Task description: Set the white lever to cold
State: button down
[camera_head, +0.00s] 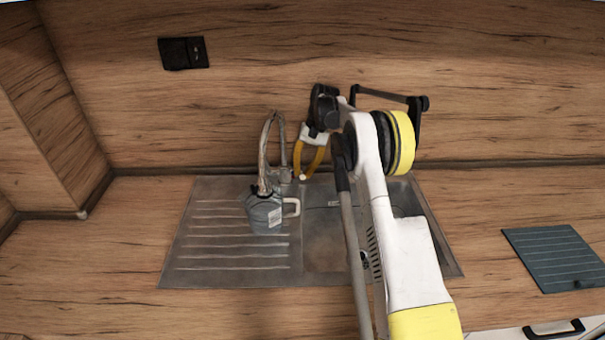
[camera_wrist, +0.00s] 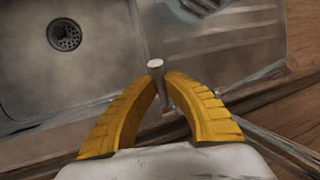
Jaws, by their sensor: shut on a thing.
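The lever (camera_head: 303,177) shows as a small pale tip at the right of the tap's base in the head view. The fingers also show in the wrist view (camera_wrist: 161,78). The tap (camera_head: 264,157) has a tall metal spout arching at the back of the sink. Part of the lever is hidden by my fingers.
A grey jug (camera_head: 262,214) with a pale handle stands on the ribbed drainer of the steel sink (camera_head: 190,262), under the spout. The basin (camera_wrist: 95,75) looks empty. A dark board (camera_head: 555,258) lies on the counter at right. A black socket (camera_head: 183,53) is on the wall.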

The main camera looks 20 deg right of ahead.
dwell(0.4)
jog(key=c, duration=1.4)
grip_release()
jog(key=shift+c, duration=0.2)
notch_tip(320, 180, up, 10)
